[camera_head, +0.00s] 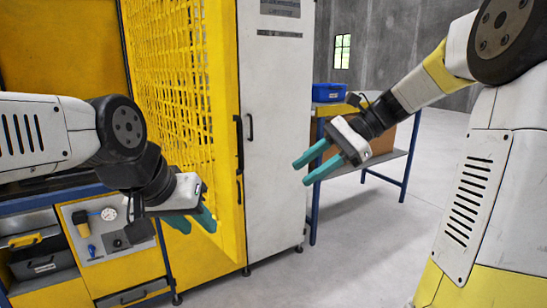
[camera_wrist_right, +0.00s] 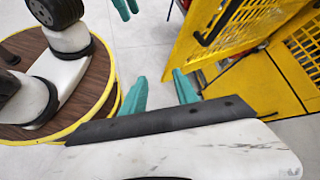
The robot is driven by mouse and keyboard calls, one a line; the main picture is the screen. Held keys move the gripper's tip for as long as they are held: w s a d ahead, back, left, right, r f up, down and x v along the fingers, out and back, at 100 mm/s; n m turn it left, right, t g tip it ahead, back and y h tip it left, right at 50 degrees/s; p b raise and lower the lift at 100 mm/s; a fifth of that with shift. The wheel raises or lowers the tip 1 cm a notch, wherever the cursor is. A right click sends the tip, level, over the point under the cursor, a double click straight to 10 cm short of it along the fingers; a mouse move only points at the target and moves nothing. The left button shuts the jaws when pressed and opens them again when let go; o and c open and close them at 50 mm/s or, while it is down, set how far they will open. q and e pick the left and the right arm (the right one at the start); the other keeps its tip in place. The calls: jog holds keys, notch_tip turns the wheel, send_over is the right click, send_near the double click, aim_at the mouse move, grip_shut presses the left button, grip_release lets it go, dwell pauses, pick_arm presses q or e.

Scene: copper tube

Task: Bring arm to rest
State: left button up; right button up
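My right gripper (camera_head: 303,172) hangs in free air in front of the grey-white cabinet, its two teal fingers apart with nothing between them. In the right wrist view the fingers of this gripper (camera_wrist_right: 160,88) are also spread and empty over the floor. My left gripper (camera_head: 197,223) is at the lower left of the head view, beside the yellow mesh door. Its two teal fingers are apart and I see nothing held between them. Its fingertips also show at the top of the right wrist view (camera_wrist_right: 126,7). No copper tube is visible.
The yellow mesh door (camera_head: 175,80) stands open beside the tall grey-white cabinet (camera_head: 275,130). A panel with a gauge (camera_head: 108,214) is at lower left. The grey floor (camera_head: 350,250) is clear.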

jog(key=s+d+f+n+t+h, duration=0.2)
jog(key=s+d+n+t+h, duration=0.1)
jog(key=s+n, duration=0.3)
jog(key=s+d+f+n+t+h, duration=0.3)
jog(key=s+n+t+h, duration=0.1)
jog(key=s+n+h, duration=0.1)
jog(key=shift+s+n, duration=0.6)
jog(key=shift+s, duration=0.65)
